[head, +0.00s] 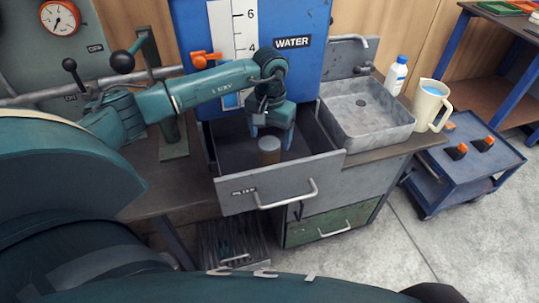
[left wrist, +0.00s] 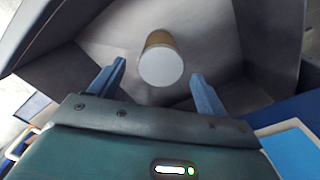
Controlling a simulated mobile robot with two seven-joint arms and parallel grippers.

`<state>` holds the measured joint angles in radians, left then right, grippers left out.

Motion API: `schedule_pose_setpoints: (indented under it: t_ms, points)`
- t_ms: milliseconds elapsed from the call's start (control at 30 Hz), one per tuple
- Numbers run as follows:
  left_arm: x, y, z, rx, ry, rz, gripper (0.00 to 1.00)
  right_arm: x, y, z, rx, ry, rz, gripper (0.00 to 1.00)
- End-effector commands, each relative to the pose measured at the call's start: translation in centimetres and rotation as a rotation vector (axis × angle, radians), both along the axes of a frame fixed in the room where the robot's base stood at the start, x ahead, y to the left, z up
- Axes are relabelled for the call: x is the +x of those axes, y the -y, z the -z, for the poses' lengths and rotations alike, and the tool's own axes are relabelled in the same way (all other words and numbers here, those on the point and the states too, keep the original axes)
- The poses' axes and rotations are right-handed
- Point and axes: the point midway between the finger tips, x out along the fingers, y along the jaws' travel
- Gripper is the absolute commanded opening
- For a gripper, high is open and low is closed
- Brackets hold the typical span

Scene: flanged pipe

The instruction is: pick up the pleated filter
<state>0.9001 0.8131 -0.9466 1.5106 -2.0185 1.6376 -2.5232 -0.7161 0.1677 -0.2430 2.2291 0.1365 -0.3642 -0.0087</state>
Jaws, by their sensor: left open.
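The pleated filter (head: 268,151) is a short brown cylinder with a pale grey top. It stands inside the open grey drawer (head: 235,198). My left gripper (head: 271,137) is open and reaches down into the drawer, just above the filter and behind it. In the left wrist view the filter (left wrist: 160,62) shows its pale round end, ahead of the gap between the two blue fingers (left wrist: 158,85). The fingers are apart from it. My right gripper is not in view.
A blue water tank (head: 300,70) stands behind. A grey sink (head: 365,110), a white bottle (head: 396,75) and a cream jug (head: 430,105) are to the right. A blue cart (head: 470,165) stands beyond. A green drawer (head: 325,225) is below.

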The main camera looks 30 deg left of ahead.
Motion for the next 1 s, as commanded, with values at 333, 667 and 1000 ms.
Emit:
schedule_pose_setpoints:
  t_ms: [333, 667, 1000]
  points:
    - [-0.4, 0.0, 4.3, -0.002, -0.003, -0.001, 0.76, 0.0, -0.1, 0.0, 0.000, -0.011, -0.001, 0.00]
    - [-0.3, 0.0, 5.4, -0.001, 0.001, -0.001, 0.76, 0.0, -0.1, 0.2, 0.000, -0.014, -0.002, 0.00]
    - [-0.3, 0.0, 5.3, 0.000, 0.001, 0.000, 0.52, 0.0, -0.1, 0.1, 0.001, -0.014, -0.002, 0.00]
